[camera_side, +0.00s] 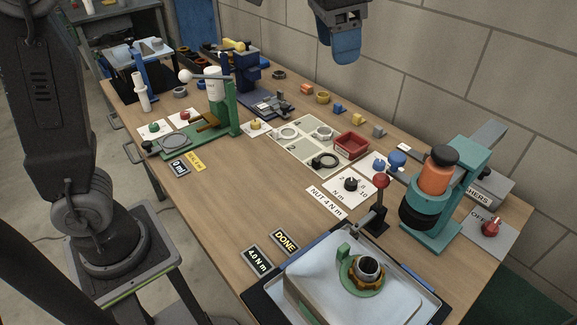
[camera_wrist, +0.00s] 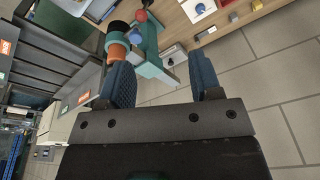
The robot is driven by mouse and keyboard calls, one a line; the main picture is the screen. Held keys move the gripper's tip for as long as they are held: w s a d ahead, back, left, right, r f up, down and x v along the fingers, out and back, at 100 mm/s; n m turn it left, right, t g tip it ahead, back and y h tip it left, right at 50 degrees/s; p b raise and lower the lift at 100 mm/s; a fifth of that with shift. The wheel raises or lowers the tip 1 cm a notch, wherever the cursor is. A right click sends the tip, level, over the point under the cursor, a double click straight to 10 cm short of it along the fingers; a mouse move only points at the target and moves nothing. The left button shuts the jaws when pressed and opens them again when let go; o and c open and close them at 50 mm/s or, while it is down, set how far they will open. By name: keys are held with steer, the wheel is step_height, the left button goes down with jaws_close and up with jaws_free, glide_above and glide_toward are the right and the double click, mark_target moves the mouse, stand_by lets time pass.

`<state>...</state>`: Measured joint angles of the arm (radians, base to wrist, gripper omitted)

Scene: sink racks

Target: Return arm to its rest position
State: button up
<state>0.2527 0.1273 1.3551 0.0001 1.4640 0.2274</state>
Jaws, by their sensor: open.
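My gripper (camera_side: 346,42) is at the top of the side view, raised well above the back edge of the workbench (camera_side: 215,215) near the block wall. In the wrist view my gripper (camera_wrist: 162,84) shows two blue textured fingers spread apart with nothing between them. In the side view the fingers overlap one another. The rest of my arm above the gripper is cut off by the frame's top edge. The gripper touches nothing on the bench.
A teal press with an orange cylinder (camera_side: 437,178) stands at the right. A red-knobbed lever (camera_side: 381,181) stands beside it. A sink tray (camera_side: 310,290) holding a green-and-brass fitting (camera_side: 362,278) is at the front. A green stand (camera_side: 232,108) is at left. The bench's middle-left is clear.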

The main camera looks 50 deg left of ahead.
steer(key=s+a+f+n+t, duration=0.1)
steer(key=s+a+f, duration=0.2)
steer(key=s, duration=0.3)
steer(key=s+a+f+n+t, duration=0.1)
steer(key=s+a+f+n, duration=0.1)
steer(key=s+a+f, duration=0.2)
steer(key=s+a+f+n+t, duration=0.1)
steer(key=s+a+f+n, duration=0.1)
steer(key=s+f, duration=0.3)
steer(key=s+a, duration=0.1)
steer(key=s, duration=0.3)
steer(key=shift+a+f+y, duration=0.15)
steer(key=shift+f+y, duration=0.15)
steer(key=shift+f, duration=0.1)
